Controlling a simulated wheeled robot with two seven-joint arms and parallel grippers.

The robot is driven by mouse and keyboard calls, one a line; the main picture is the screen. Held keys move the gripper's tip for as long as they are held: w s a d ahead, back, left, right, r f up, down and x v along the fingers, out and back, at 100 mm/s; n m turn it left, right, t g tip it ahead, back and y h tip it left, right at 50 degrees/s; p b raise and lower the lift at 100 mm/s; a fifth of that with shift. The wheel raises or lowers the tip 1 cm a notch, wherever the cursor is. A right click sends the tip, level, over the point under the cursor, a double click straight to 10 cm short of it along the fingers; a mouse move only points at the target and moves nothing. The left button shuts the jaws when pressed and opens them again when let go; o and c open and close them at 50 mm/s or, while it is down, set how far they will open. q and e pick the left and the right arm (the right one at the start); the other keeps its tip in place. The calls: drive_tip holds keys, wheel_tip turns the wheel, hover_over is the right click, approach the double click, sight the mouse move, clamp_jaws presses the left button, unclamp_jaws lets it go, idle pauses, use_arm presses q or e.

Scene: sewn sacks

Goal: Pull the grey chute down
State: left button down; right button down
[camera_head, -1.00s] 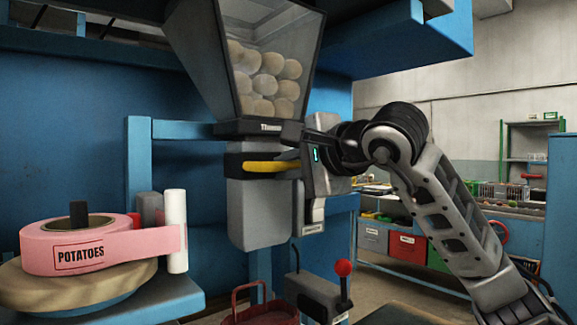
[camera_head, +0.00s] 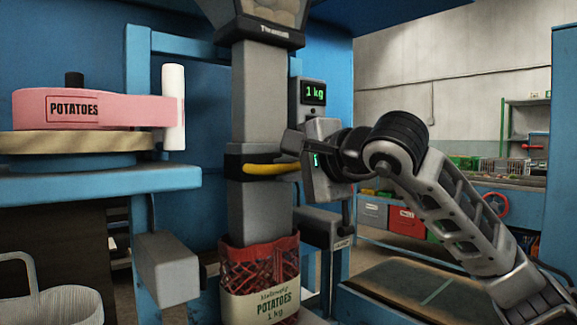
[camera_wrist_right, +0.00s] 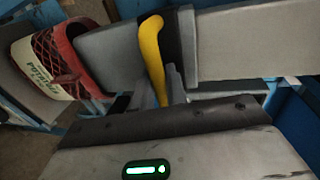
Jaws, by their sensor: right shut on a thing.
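The grey chute (camera_head: 262,95) hangs straight down under the hopper, with a long upper part bare above its black collar. A yellow handle (camera_head: 270,169) curves across the front of the collar; it also shows in the right wrist view (camera_wrist_right: 151,45). My right gripper (camera_head: 293,163) is shut on the handle's right end, its fingers partly hidden in the head view. The chute's lower end meets the mouth of a red net sack (camera_head: 285,265) labelled POTATOES 1 kg; the sack's rim hides the tip. My left gripper is not in view.
The hopper (camera_head: 268,25) is above. A display (camera_head: 314,93) reading 1 kg is behind the chute. A pink POTATOES label roll (camera_head: 120,108) stands on a shelf at left. A grey block (camera_head: 167,268) sits left of the sack, and a white basket (camera_head: 50,300) is at lower left.

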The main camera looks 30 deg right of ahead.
drive_tip(key=shift+f, duration=0.4)
drive_tip(key=c, duration=1.5)
unclamp_jaws()
drive_tip(key=shift+o, duration=0.2)
drive_tip(key=shift+r, duration=0.1)
drive_tip(key=shift+s+r, duration=0.1)
drive_tip(key=shift+s, duration=0.15)
drive_tip(key=b+v, duration=0.1)
drive_tip(key=v, duration=1.4)
drive_tip(key=shift+s, duration=0.15)
drive_tip(key=shift+d, duration=0.1)
